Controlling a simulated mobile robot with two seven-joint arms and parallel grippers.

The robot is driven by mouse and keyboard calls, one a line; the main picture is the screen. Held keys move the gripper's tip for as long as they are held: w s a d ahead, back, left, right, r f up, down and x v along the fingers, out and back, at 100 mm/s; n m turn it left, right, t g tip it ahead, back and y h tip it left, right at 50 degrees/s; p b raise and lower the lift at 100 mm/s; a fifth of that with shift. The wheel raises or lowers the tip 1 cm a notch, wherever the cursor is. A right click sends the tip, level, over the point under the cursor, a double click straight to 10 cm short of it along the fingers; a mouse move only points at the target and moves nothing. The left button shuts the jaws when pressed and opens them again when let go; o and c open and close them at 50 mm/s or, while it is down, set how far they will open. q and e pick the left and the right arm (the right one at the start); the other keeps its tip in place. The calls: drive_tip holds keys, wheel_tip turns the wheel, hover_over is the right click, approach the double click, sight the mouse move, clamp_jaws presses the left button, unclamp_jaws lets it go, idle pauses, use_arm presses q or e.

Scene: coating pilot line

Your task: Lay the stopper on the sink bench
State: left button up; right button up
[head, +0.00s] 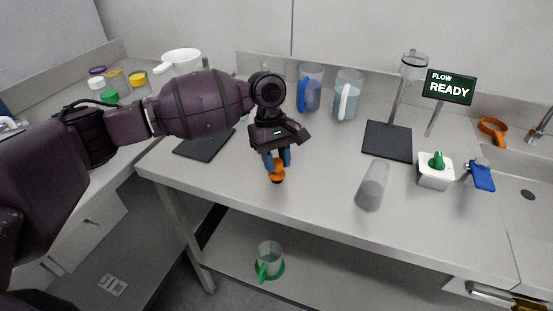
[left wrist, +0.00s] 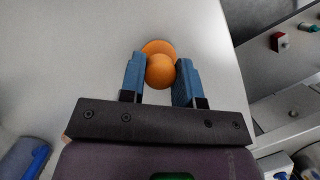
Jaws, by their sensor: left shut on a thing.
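My left gripper (head: 277,163) is shut on an orange stopper (head: 277,175), pointing down over the front left part of the pale grey bench (head: 320,205). In the left wrist view the stopper (left wrist: 160,70) shows a round ball knob between the blue fingers (left wrist: 161,78), with a wider orange disc behind it. Whether the stopper touches the bench top or hangs just above it I cannot tell. The sink (head: 530,195) is at the far right. My right gripper is not in view.
A clear cylinder (head: 372,186) stands right of the gripper. Jugs (head: 347,97) stand at the back, and a stand on a dark base (head: 387,141) is behind. Bench around the stopper is clear.

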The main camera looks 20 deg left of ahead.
use_arm(q)
drive_tip(key=o, duration=0.9)
drive_tip(key=shift+o, duration=0.6)
drive_tip(key=p+v, duration=0.2)
drive_tip(key=v, duration=1)
